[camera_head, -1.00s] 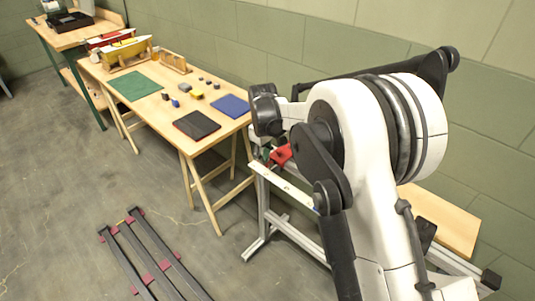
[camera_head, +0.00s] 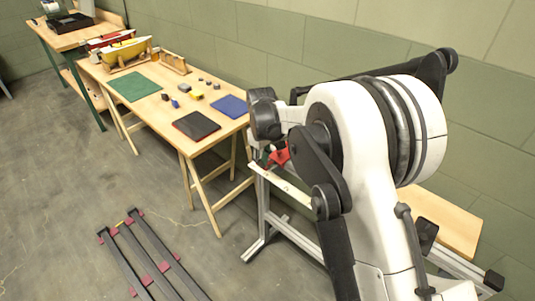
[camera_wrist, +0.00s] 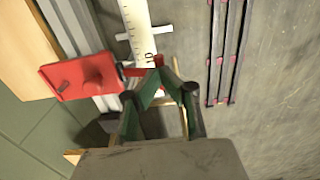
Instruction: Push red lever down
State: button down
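A red block-like part (camera_wrist: 82,77) with a raised round knob is fixed to a grey metal rail at the left of the wrist view. A small red piece (camera_wrist: 158,60) shows just beyond my fingertips, beside a white ruled strip (camera_wrist: 138,28); it may be the lever's end. My gripper (camera_wrist: 159,73) has its two green-sided fingers drawn together at the tips, with nothing clearly held. I cannot tell whether the tips touch the red piece. In the head view the red part (camera_head: 279,155) is partly hidden by my arm.
The red part sits on an aluminium frame (camera_head: 262,212) beside a wooden table (camera_head: 157,112) with mats and small blocks. Dark rails with red brackets (camera_head: 150,262) lie on the floor. A green wall (camera_head: 225,45) runs behind. Open floor lies left of the frame.

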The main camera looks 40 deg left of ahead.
jog(key=shift+s+f+b, duration=0.2)
jog(key=shift+f+b, duration=0.3)
jog(key=shift+f, duration=0.15)
jog(key=shift+s+f+b, duration=0.15)
jog(key=shift+f+b, duration=0.35)
jog(key=shift+f, duration=0.15)
jog(key=shift+r, duration=0.1)
dwell(0.4)
jog(key=shift+r+p, duration=1.55)
jog(key=shift+r, duration=2.9)
